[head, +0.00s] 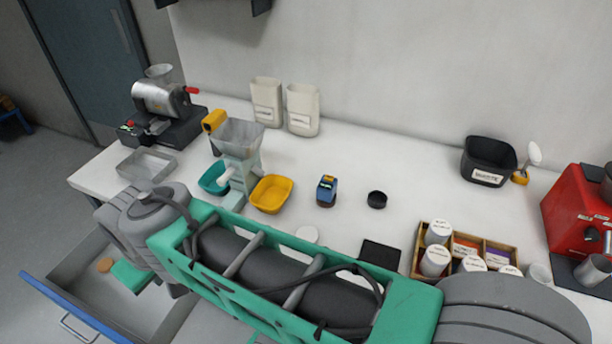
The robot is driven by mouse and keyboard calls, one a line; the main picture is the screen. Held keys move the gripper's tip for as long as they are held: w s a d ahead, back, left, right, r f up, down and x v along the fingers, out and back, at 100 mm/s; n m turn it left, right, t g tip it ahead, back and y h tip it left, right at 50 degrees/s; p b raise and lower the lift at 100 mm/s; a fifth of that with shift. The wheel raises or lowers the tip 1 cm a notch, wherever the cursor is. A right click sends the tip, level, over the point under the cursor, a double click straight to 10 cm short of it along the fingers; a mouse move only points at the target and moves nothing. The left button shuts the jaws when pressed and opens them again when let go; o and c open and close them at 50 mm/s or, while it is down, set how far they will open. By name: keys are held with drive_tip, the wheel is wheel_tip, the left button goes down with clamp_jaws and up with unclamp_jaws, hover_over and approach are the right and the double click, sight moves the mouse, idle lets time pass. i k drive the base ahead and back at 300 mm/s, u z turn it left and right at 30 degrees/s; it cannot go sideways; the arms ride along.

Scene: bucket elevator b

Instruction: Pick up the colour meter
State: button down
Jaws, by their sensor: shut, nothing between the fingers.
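The colour meter appears to be the small blue and black device (327,190) with a brownish lower part. It stands upright on the white counter in the head view, between a yellow tray and a small black round cup. Nothing touches it, and it is in plain sight. My green and grey arm crosses the lower part of the picture in front of the counter.
The yellow tray (272,194) is left of the device, the black cup (377,199) right. A hopper machine (238,150) stands farther left. A wooden box (466,246) of jars is at the right front. An open drawer (85,315) juts out at lower left. Counter behind the device is clear.

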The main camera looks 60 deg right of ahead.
sight(326, 194)
drive_tip(key=z, duration=0.25)
drive_tip(key=i, duration=0.15)
drive_tip(key=z, duration=1.95)
